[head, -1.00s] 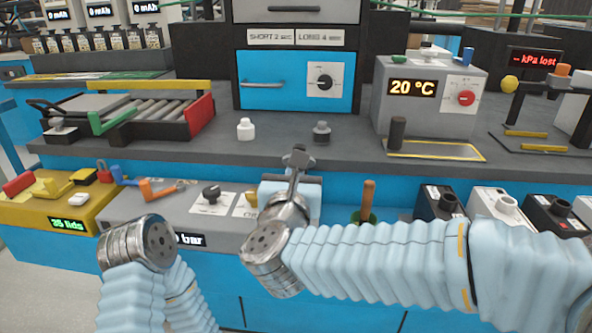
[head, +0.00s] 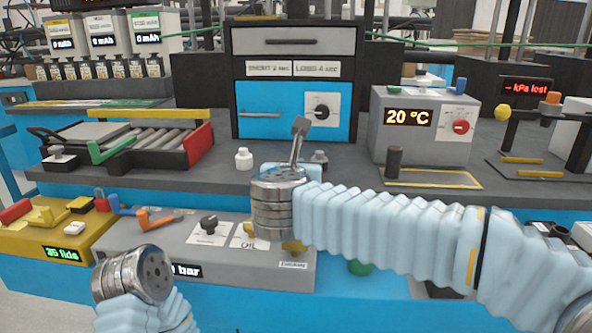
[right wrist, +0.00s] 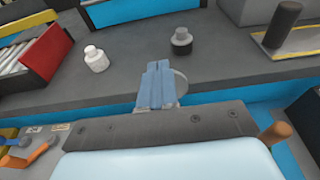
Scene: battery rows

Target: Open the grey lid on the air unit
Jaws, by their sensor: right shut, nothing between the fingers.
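The air unit (head: 180,243) is the low grey box with a "bar" display at the front edge. A black knob (head: 208,223) and an oil label (head: 248,240) show on its top. My right wrist covers the right part of this top, and I cannot make out the grey lid.
A yellow box (head: 45,235) with small parts is at left. A temperature unit (head: 420,125) stands at right. A wooden handle (right wrist: 276,133) is right of my gripper.

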